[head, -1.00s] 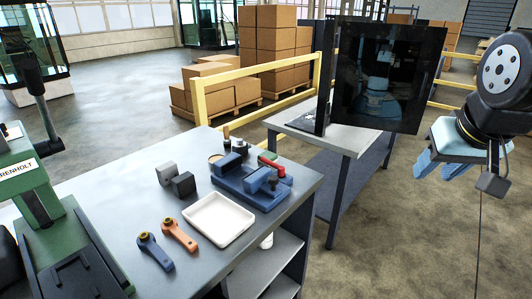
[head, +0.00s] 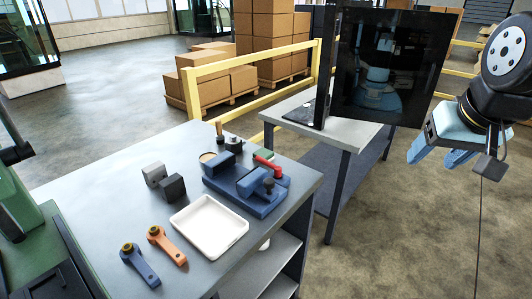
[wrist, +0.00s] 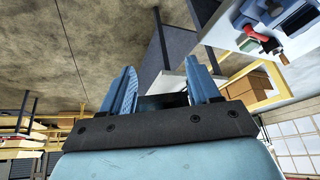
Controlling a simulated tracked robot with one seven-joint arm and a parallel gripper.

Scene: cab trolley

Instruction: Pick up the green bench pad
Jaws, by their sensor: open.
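A small green thing (head: 263,155), likely the green bench pad, lies at the back of the grey workbench (head: 95,185). It is mostly hidden behind the blue vise (head: 247,187) and its red handle, so its full shape cannot be told. A bit of green also shows by the vise at the upper right of the wrist view (wrist: 249,45). My gripper (head: 436,156) is at the right of the head view, well away from the bench, over open floor. Its two blue fingers stand apart in the wrist view (wrist: 161,85), with nothing between them.
A white tray (head: 209,246), dark blocks (head: 172,187), and blue (head: 140,265) and orange (head: 166,245) handles lie on the bench. A dark panel (head: 391,66) stands on a second table (head: 340,130) between bench and gripper. A yellow rail (head: 250,68) runs behind.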

